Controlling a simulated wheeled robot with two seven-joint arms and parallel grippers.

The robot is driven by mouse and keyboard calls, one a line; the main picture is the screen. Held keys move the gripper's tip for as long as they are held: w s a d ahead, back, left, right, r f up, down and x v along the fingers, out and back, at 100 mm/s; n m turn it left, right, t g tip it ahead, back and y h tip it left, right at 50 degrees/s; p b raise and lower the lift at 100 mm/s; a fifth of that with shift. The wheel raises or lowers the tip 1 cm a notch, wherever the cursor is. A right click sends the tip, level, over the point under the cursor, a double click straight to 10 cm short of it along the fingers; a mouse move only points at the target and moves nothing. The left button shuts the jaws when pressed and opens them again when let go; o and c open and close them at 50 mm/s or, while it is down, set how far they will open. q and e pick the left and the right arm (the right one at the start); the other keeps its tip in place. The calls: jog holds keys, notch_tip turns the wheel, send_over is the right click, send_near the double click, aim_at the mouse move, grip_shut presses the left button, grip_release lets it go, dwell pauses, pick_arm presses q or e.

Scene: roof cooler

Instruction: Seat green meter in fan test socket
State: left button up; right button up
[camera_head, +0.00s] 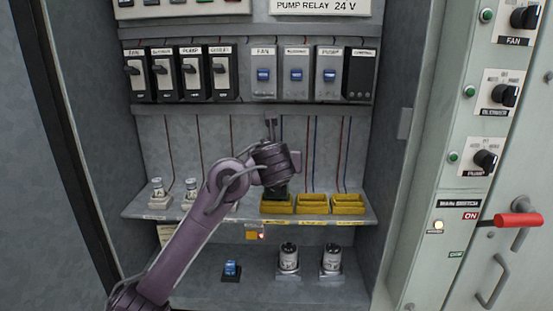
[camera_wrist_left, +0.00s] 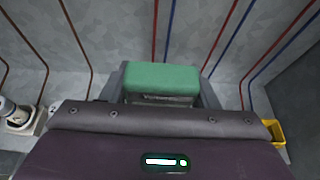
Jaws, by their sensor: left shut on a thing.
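The green meter (camera_wrist_left: 162,78) is held between the fingers of my left gripper (camera_wrist_left: 165,95) in the left wrist view. In the head view my left gripper (camera_head: 275,190) points down at the leftmost of three yellow sockets (camera_head: 277,208) on the shelf, and the meter is mostly hidden by the gripper. I cannot tell whether the meter's lower end is above that socket or inside it. The socket labels are too small to read. My right gripper is not in view.
Two more yellow sockets, a middle one (camera_head: 312,207) and a right one (camera_head: 347,207), stand to the right. Small fuses (camera_head: 157,191) stand left on the shelf (camera_head: 140,208). Below are a blue relay (camera_head: 231,269) and two cylinders (camera_head: 289,259). Red and blue wires run behind.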

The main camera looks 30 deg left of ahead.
pick_arm(q)
jog(key=shift+s+d, duration=0.1)
jog(key=shift+f, duration=0.15)
dwell(0.7)
jog(key=o, duration=1.3)
jog(key=shift+c, duration=0.2)
